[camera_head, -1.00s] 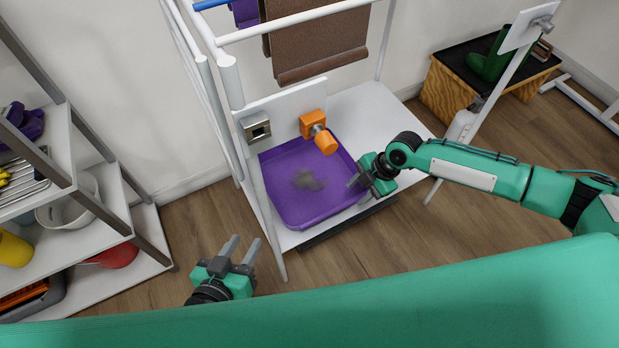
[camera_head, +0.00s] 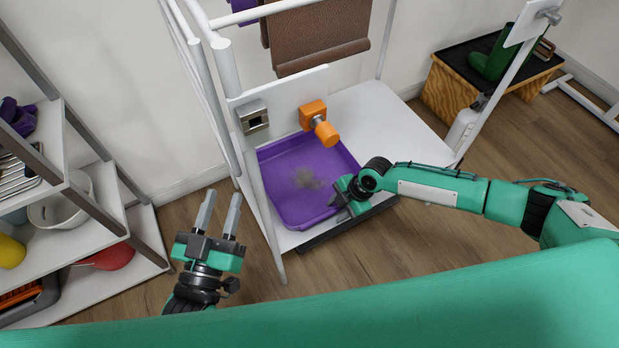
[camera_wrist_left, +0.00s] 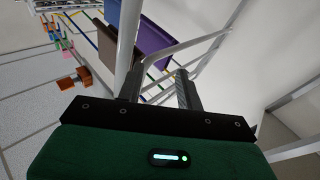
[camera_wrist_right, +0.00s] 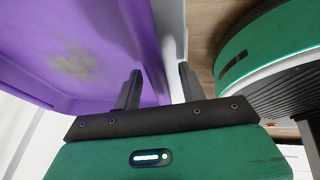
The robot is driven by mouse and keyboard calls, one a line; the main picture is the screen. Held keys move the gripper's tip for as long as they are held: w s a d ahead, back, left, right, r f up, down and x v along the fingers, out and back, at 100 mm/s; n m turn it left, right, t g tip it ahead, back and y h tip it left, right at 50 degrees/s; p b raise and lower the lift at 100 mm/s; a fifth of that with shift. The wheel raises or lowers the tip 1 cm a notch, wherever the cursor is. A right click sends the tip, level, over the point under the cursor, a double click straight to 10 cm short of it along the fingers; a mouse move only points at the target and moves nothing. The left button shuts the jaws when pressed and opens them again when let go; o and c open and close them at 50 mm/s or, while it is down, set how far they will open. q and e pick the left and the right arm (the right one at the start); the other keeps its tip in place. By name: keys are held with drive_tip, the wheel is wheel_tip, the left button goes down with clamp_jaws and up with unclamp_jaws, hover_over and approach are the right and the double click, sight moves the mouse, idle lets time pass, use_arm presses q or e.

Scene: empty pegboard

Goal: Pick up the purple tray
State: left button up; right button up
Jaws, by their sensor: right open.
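The purple tray (camera_head: 290,160) lies flat on the white lower shelf of the rack, with a grey dusty patch on its floor. It fills the upper left of the right wrist view (camera_wrist_right: 105,30). My right gripper (camera_head: 341,194) is open at the tray's right front rim. In the right wrist view its fingers (camera_wrist_right: 160,88) are apart, with the tray's wall seen between them; contact cannot be told. My left gripper (camera_head: 219,207) is open and empty, left of the rack and apart from the tray. Its spread fingers show in the left wrist view (camera_wrist_left: 158,88).
The rack's white front post (camera_head: 262,205) stands between my left gripper and the tray. An orange knob fixture (camera_head: 315,115) overhangs the tray's back. A shelf unit (camera_head: 85,255) with bowls stands at left. A bench with green boots (camera_head: 490,62) stands at back right.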

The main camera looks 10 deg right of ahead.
clamp_jaws()
idle(0.4)
